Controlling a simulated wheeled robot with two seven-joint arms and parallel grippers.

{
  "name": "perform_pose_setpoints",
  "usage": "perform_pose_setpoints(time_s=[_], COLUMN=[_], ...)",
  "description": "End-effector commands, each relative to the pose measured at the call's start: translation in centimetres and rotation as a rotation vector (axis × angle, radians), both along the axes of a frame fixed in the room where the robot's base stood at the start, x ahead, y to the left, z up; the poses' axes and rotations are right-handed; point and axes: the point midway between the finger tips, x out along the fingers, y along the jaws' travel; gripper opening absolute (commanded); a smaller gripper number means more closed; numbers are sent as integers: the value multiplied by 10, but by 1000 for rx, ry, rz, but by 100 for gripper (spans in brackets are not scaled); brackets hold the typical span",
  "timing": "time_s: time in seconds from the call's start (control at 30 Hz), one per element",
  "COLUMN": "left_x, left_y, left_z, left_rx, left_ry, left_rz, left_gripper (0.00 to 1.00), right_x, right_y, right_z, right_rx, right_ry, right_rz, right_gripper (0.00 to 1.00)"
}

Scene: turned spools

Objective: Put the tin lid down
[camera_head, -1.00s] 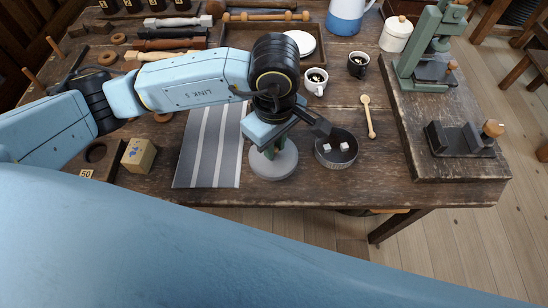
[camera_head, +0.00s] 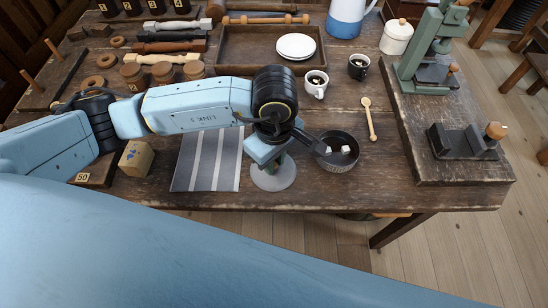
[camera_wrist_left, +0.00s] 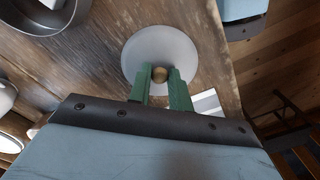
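The tin lid is a flat grey disc (camera_head: 272,183) with a small brass-coloured knob, near the front edge of the table. It also shows in the left wrist view (camera_wrist_left: 160,48). My left gripper (camera_head: 277,165) is directly above it. In the left wrist view its green fingers (camera_wrist_left: 160,76) stand on either side of the knob and look closed on it. I cannot tell whether the lid's underside touches the table. The round dark tin (camera_head: 338,164) stands open just right of the lid, with white cubes inside.
A striped cloth (camera_head: 208,160) lies left of the lid. A wooden spoon (camera_head: 369,118), a white mug (camera_head: 316,88) and a dark mug (camera_head: 358,68) are behind and right. A board (camera_head: 462,170) with green press is at right. The table's front edge is close.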

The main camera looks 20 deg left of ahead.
Motion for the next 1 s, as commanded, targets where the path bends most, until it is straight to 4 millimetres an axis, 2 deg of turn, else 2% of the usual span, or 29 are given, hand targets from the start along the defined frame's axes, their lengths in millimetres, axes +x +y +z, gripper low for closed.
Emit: perform_pose_setpoints(time_s=[0.03, 0.13, 0.57, 1.0], left_x=[0, 0, 0, 2], left_y=[0, 0, 0, 0], left_z=[0, 0, 4, 97], left_rx=[0, 0, 0, -2], left_ry=[0, 0, 0, -4], left_rz=[0, 0, 0, 0], left_gripper=[27, 40, 40, 40], right_x=[1, 0, -6, -49], right_y=[0, 0, -2, -8], right_z=[1, 1, 0, -12], right_rx=[0, 0, -1, -1], right_ry=[-2, -2, 3, 33], right_rz=[0, 0, 2, 18], right_gripper=[36, 36, 36, 36])
